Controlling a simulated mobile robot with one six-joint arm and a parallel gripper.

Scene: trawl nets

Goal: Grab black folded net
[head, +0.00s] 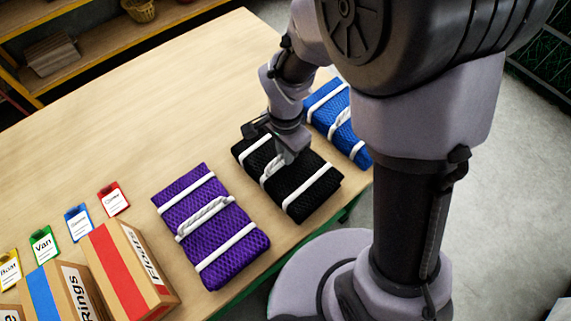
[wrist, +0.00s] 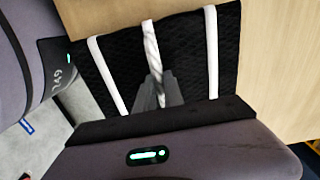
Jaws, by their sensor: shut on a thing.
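The black folded net (head: 309,181) lies flat on the wooden table, tied with white straps and a twisted white rope handle across its middle. It also fills the upper middle of the wrist view (wrist: 190,62). My gripper (head: 288,158) is over the middle of the net, with its fingers shut on the rope handle. In the wrist view, the fingers (wrist: 159,88) meet around the twisted rope. The net appears to rest on the table. Part of the handle is hidden by the fingers.
A purple folded net (head: 208,240) lies to the left and a blue one (head: 342,118) to the right, close by. Cardboard boxes (head: 125,268) and colored tags (head: 114,198) stand at the lower left. The table's far left area is clear. Shelves (head: 75,50) stand behind.

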